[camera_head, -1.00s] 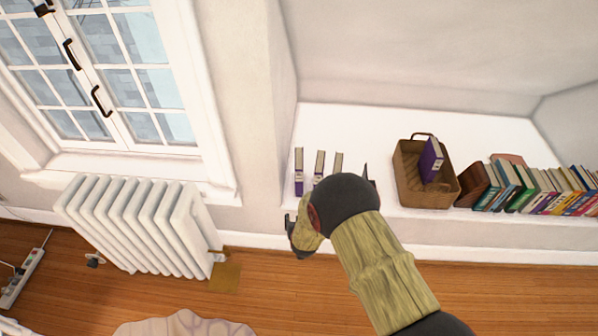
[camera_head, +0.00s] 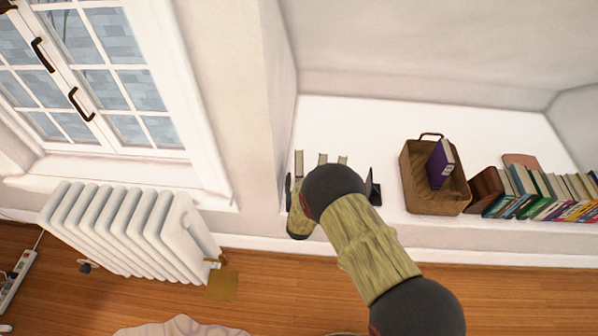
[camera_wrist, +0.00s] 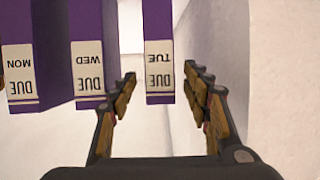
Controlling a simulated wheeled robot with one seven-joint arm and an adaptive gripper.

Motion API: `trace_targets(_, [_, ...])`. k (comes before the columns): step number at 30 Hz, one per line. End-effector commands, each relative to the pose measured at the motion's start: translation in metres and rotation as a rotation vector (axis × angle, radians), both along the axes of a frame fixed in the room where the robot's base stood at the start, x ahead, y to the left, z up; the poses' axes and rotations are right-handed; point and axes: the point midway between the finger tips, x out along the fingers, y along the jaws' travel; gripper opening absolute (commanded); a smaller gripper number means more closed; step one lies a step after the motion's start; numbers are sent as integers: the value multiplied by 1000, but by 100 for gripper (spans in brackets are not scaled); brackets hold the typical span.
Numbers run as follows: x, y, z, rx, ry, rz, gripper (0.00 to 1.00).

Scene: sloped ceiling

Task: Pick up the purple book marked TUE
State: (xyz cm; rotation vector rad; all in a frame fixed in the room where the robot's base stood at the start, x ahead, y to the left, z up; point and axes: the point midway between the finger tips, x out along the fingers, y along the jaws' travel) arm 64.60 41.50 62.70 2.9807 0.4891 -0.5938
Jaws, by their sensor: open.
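The purple book marked TUE (camera_wrist: 158,50) stands upright in the wrist view, its white label upside down. It appears to be the leftmost of three standing books in the head view (camera_head: 299,163), its lower part hidden by my arm. I cannot tell whether the fingers reach past the spine; nothing looks gripped. In the head view my gripper (camera_head: 291,188) is mostly hidden behind my wrist.
Purple books marked WED (camera_wrist: 88,50) and MON (camera_wrist: 30,50) stand to the left in the wrist view, with gaps between. A white wall (camera_wrist: 225,60) is at the right. A black bookend (camera_head: 373,190), a wicker basket (camera_head: 420,195) holding a purple book (camera_head: 440,163), and a book row (camera_head: 545,195) share the ledge.

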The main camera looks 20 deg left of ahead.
Motion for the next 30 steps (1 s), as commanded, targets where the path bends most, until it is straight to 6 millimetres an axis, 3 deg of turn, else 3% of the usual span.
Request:
trace_targets(11, [27,9,-13,-1,0,0,48])
trace_targets(21, [66,22,-27,0,0,0,48])
trace_targets(30, [69,24,-25,0,0,0,46])
